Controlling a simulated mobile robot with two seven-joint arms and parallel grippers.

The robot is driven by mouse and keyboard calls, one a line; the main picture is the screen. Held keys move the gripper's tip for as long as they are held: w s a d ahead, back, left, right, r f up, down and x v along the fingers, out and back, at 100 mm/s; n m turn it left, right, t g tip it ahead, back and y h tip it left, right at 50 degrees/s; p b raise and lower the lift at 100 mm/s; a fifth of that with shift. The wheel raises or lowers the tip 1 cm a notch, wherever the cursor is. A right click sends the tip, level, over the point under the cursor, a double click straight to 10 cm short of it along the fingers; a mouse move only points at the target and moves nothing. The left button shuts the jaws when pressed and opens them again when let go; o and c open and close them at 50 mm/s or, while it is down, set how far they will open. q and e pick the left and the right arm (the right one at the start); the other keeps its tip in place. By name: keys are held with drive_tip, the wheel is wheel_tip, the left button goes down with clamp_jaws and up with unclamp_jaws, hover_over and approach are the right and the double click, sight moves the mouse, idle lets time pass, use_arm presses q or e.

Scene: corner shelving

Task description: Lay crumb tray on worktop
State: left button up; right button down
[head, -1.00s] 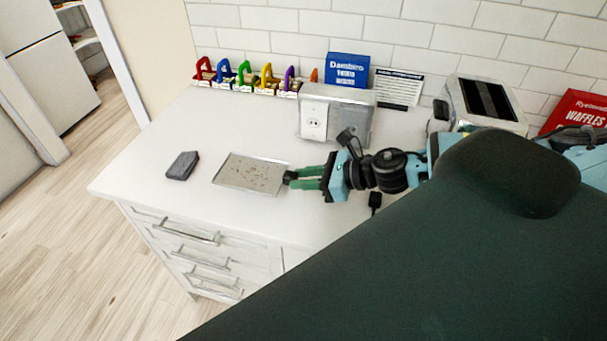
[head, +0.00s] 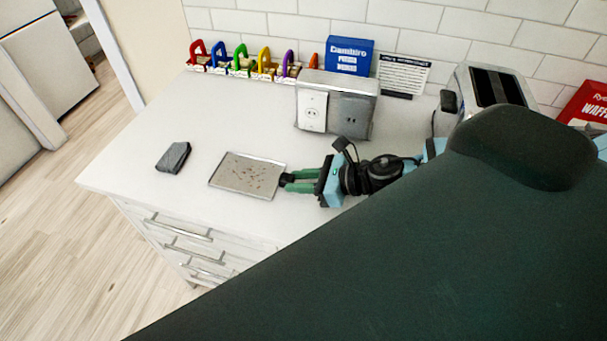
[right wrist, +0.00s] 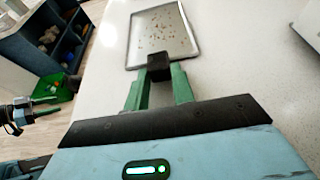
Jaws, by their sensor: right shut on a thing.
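The crumb tray (head: 247,176) is a shallow grey metal tray with brown crumbs scattered on it. It is level over the left part of the white worktop (head: 150,130); I cannot tell whether it touches the surface. My right gripper (head: 287,180) has green fingers with dark tips, shut on the tray's right edge. In the right wrist view the tray (right wrist: 162,35) extends straight out from the fingertips (right wrist: 158,66), with crumbs still on it.
A dark grey block (head: 173,157) lies left of the tray. A metal box with an outlet (head: 335,103), a toaster (head: 485,95), a blue box (head: 349,56), a sign card (head: 402,74) and a row of coloured padlock-like items (head: 240,62) stand along the wall.

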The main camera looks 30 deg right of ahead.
drive_tip(key=shift+a, duration=0.15)
drive_tip(key=shift+f, duration=0.2)
drive_tip(key=c, duration=1.2)
unclamp_jaws()
drive_tip(key=shift+r, duration=0.1)
drive_tip(key=shift+r, duration=0.1)
